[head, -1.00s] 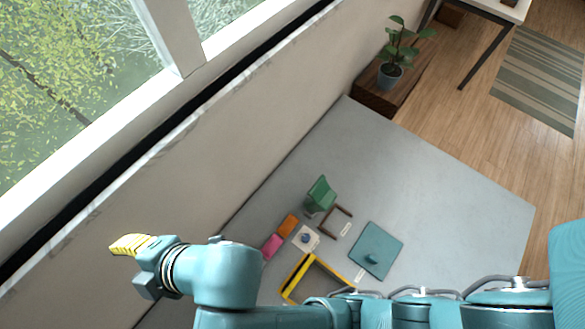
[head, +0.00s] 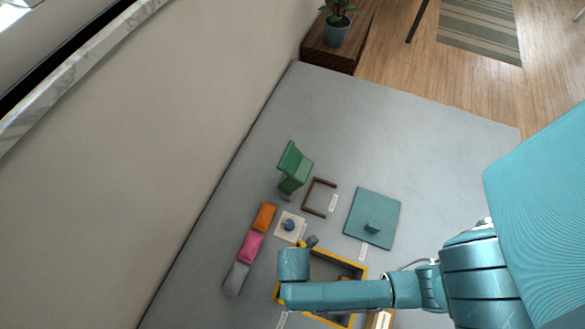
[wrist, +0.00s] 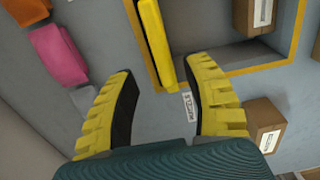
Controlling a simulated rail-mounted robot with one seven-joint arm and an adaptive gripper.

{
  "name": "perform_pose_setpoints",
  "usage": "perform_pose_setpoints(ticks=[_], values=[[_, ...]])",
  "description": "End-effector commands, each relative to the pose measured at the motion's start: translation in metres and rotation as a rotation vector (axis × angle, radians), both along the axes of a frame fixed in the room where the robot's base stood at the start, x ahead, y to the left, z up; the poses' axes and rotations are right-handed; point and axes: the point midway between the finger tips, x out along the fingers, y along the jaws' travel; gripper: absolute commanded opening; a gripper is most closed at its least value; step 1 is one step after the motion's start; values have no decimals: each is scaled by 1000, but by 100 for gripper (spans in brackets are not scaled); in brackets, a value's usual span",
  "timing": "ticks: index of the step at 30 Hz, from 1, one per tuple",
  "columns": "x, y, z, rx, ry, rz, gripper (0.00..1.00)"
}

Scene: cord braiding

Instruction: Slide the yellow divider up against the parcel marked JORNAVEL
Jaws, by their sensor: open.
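The yellow divider (wrist: 155,42) is a bright bar in the wrist view, lying near the left wall of a yellow-rimmed tray (wrist: 250,70). The tray's rim also shows in the head view (head: 345,259), partly behind my arm. My gripper (wrist: 163,75) is open and empty, with its fingers on either side of the divider's near end in the picture; I cannot tell the height gap. A brown labelled parcel (wrist: 254,14) stands inside the tray, right of the divider. Another brown parcel (wrist: 264,122) is outside the tray, at right. No label is readable, so I cannot tell which is JORNAVEL.
Orange (head: 264,216), pink (head: 251,246) and grey (head: 237,278) soft blocks lie in a row left of the tray. A green holder (head: 294,165), brown frame (head: 307,197) and teal lidded plate (head: 375,209) lie farther off. The grey surface beyond is clear.

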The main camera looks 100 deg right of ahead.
Motion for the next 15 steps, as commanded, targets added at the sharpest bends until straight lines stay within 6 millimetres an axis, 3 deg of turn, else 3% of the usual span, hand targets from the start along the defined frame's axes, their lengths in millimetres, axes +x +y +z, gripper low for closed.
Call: perform_pose_setpoints(ticks=[1, 9, 15], values=[[0, 0, -17, 1, 1, 0, 50], [1, 0, -81, -1, -1, 0, 50], [1, 0, -108, 0, -2, 0, 50]])
